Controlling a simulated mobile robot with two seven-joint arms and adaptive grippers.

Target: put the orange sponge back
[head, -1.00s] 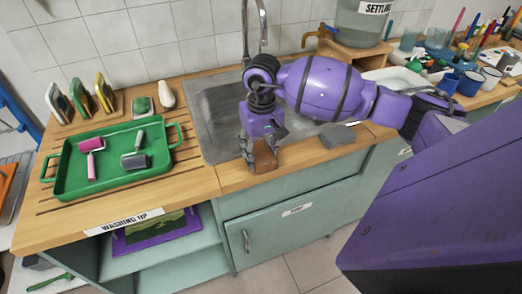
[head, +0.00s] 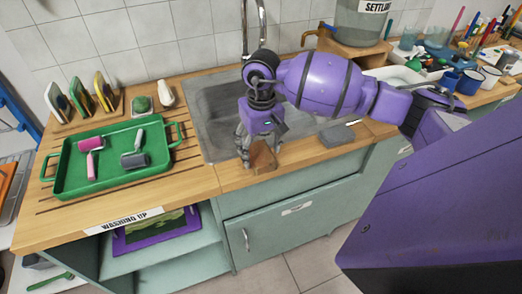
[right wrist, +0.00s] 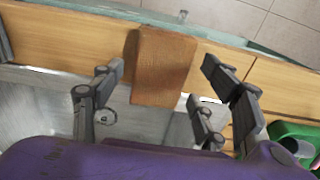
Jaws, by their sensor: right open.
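The orange sponge (head: 263,158), a brownish-orange block, is at the wooden counter's front strip by the sink edge. In the right wrist view the sponge (right wrist: 163,65) crosses the wood strip and reaches over the sink side. My right gripper (head: 257,153) is at the sponge, on its sink side, pointing down. In the wrist view the right gripper's fingers (right wrist: 160,80) are spread, with the sponge between and beyond them and visible gaps on both sides. My left gripper is not in view.
The metal sink (head: 215,112) lies behind my right gripper, with a grey block (head: 337,135) to the right. A green tray (head: 70,185) with rollers stands left. Behind it are a rack of coloured sponges (head: 80,102), a green scrubber (head: 141,103) and a white bottle (head: 166,93).

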